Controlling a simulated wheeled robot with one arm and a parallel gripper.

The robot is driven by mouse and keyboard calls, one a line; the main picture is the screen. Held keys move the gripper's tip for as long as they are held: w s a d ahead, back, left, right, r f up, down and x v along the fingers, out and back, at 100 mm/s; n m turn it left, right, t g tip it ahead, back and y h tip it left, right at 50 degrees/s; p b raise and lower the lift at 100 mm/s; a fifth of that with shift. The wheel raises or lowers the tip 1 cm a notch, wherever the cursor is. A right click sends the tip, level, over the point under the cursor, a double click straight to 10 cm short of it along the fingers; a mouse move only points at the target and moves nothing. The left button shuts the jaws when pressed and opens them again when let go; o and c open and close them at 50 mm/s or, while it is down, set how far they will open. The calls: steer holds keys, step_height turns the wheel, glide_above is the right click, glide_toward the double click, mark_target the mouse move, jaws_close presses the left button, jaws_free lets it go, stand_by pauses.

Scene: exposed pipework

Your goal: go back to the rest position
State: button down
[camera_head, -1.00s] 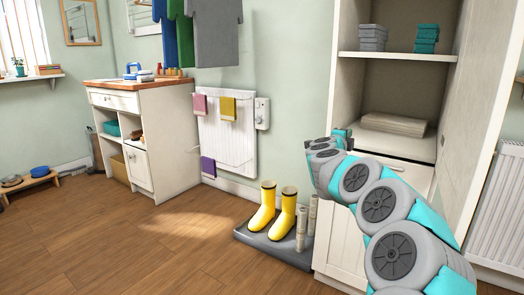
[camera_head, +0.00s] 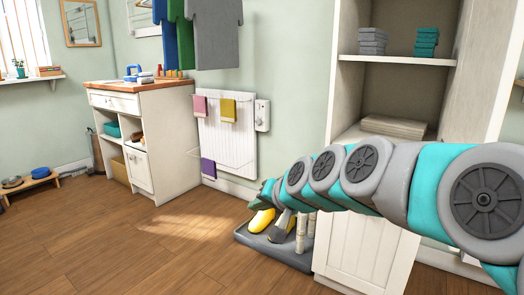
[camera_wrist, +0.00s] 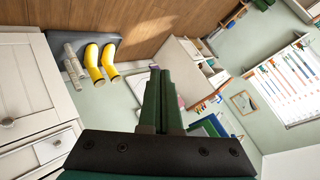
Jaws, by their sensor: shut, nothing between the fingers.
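My gripper (camera_wrist: 160,82) is shut and empty in the wrist view, its two dark green fingers side by side. In the head view my arm reaches in from the right edge, and its far end (camera_head: 266,194) hangs in front of the yellow boots (camera_head: 262,220), hiding most of them. The boots also show in the wrist view (camera_wrist: 93,62), standing upright and clear of the fingers. I cannot tell from the head view whether the gripper is near the boots in depth.
A grey tray (camera_head: 250,240) holds the boots and pale rolled items (camera_head: 301,232). A white cabinet (camera_head: 365,250) with shelves stands at right, close to my arm. A radiator panel (camera_head: 229,148) with cloths hangs on the wall.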

steer(key=s+d+f+g+h, duration=0.2)
steer(key=s+d+f, duration=0.3)
steer(key=s, duration=0.7)
steer(key=s+d+f+n+g+h, duration=0.1)
steer(key=s+d+f+g, duration=0.4)
steer(key=s, duration=0.7)
steer(key=s+d+f+n+g+h, duration=0.1)
steer(key=s+d+f+g+h, duration=0.2)
steer(key=s, duration=0.9)
steer(key=d+f, duration=0.3)
steer(key=shift+s+p, duration=0.25)
steer(key=shift+p, duration=0.05)
